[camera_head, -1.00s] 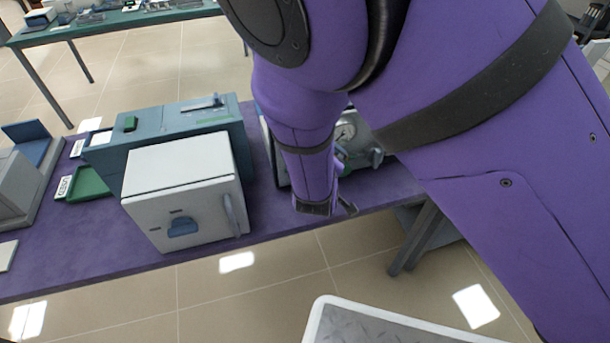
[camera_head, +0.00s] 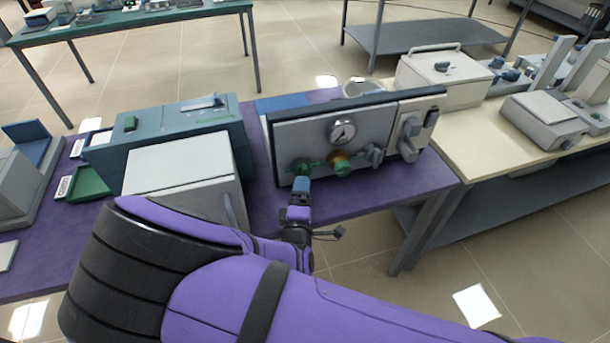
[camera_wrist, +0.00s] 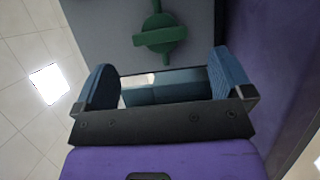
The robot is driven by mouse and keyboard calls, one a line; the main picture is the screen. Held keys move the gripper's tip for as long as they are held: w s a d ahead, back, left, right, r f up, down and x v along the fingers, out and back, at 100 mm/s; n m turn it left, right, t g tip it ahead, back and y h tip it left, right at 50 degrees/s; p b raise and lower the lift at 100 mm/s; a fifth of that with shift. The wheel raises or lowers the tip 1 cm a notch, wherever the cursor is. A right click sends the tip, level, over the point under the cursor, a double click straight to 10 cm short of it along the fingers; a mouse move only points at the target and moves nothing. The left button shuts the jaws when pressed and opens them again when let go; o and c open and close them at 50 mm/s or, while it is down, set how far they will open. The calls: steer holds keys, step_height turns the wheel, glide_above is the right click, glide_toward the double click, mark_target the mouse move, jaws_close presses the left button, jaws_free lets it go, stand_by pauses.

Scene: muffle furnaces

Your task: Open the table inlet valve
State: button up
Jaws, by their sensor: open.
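A grey panel unit (camera_head: 290,135) stands on the purple table (camera_head: 350,198) and carries a round gauge (camera_head: 342,131). My gripper (camera_head: 301,186) is just in front of and below the green valve. In the wrist view, the green handle (camera_wrist: 160,38) is a bar on a round stem, lying nearly crosswise. My gripper (camera_wrist: 162,82) is open, its blue fingers apart and short of the handle, with nothing between them.
A white-doored furnace (camera_head: 180,175) stands left of the panel, partly hidden by my arm, with a blue-green box (camera_head: 170,130) behind it. A cream table (camera_head: 480,140) with instruments adjoins at the right. Floor is clear in front.

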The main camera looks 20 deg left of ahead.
mark_target(304, 174)
steer(key=x, duration=0.7)
steer(key=shift+w, duration=0.15)
steer(key=c, duration=0.9)
